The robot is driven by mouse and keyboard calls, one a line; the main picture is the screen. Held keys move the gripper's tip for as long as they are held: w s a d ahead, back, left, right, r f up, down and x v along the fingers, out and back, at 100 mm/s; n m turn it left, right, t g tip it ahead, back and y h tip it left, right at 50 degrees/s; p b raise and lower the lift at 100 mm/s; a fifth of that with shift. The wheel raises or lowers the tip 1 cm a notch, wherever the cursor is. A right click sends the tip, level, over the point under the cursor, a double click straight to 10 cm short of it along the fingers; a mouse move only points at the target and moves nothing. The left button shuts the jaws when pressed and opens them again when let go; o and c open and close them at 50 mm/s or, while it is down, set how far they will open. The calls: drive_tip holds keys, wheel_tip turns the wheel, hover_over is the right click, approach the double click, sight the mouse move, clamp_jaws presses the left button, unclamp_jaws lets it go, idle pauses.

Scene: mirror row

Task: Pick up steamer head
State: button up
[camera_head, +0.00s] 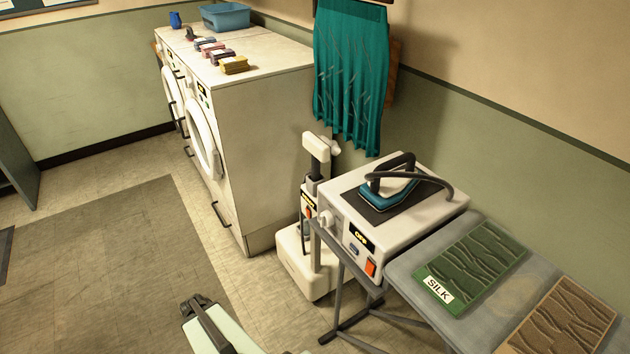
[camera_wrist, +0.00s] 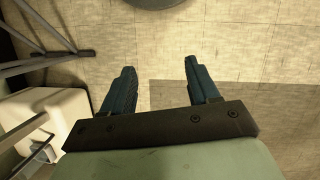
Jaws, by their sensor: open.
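The steamer head (camera_head: 316,147) appears as the pale, block-shaped piece at the top of the upright garment steamer, whose cream base (camera_head: 305,265) stands on the floor between the white machines and the ironing table. My gripper (camera_head: 197,308) is low at the bottom of the head view, left of the steamer and well apart from it. In the wrist view my gripper (camera_wrist: 160,68) has its two dark blue fingers apart, with only floor between them. The steamer head is not identifiable in the wrist view.
The ironing table (camera_head: 410,270) with dark legs stands right of the steamer. It carries a white iron station (camera_head: 365,235), an iron (camera_head: 390,190), a green SILK mat (camera_head: 475,265) and a brown mat (camera_head: 565,320). Teal cloth (camera_head: 350,75) hangs behind. Floor (camera_head: 120,265) at left is clear.

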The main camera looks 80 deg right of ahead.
drive_tip(key=s+d+r+m+h, duration=0.1)
drive_tip(key=s+d+r+h, duration=0.2)
drive_tip(key=d, duration=0.6)
drive_tip(key=s+d+r, duration=0.3)
drive_tip(key=d+r, duration=0.2)
drive_tip(key=d, duration=0.5)
drive_tip(key=n+g+h, duration=0.6)
drive_tip(key=n+h, duration=0.8)
drive_tip(key=n, duration=0.6)
approach(313, 171)
drive_tip(key=shift+x, duration=5.7)
